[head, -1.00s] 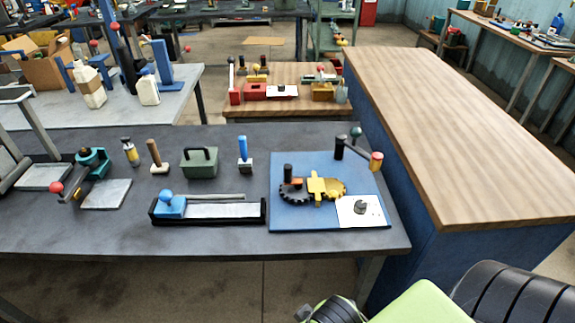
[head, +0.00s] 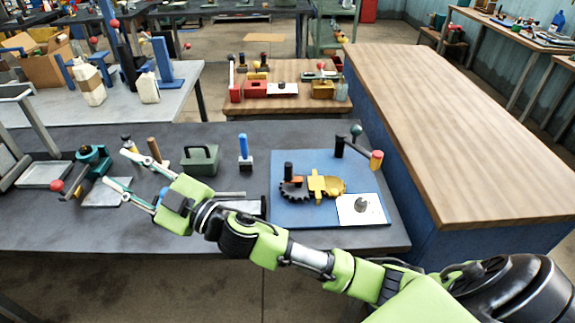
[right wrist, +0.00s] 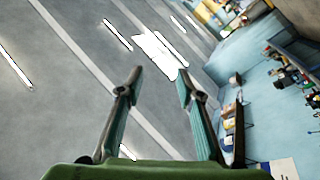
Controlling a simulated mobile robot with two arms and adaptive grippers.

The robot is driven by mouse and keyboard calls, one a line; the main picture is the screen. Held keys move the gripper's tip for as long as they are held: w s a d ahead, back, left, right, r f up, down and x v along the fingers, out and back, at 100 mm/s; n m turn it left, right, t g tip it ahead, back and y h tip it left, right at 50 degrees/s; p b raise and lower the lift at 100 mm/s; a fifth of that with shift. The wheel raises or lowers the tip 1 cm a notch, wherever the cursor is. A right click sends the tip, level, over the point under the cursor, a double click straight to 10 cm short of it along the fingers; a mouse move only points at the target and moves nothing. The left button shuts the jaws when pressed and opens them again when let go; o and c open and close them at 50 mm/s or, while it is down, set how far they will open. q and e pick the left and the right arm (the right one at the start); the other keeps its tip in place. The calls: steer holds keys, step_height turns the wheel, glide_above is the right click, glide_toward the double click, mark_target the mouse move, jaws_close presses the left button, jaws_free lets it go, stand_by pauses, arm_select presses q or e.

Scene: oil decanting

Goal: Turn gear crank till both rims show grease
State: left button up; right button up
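A blue board (head: 290,213) lies at the right end of the dark workbench. On it a dark gear (head: 294,190) meshes beside a yellow gear (head: 334,186), with a yellow block (head: 316,186) between them. A black upright handle (head: 288,171) stands at the dark gear. Grease on the rims cannot be made out. My right gripper (head: 115,168) is open and empty above the left part of the bench, well left of the board; its open fingers also show in the right wrist view (right wrist: 160,75). My left gripper is not in view.
A white sheet (head: 361,210) with a grey lump lies on the board's front right corner. A dark lever with a teal knob (head: 356,130) and a red-yellow cylinder (head: 376,160) stand behind. A green box (head: 200,160) and blue-handled tool (head: 244,150) stand left of the board.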

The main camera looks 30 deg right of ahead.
steer(key=s+a+r+n+g+y, duration=0.2)
steer(key=a+n+g+y, duration=0.5)
steer(key=n, duration=0.3)
steer(key=m+g+h, duration=0.1)
steer(key=g+h, duration=0.9)
steer(key=h, duration=0.9)
glide_above(288, 165)
step_height(288, 165, down, 4)
steer(key=f, duration=0.1)
step_height(288, 165, down, 13)
steer(key=p, duration=0.3)
jaws_close()
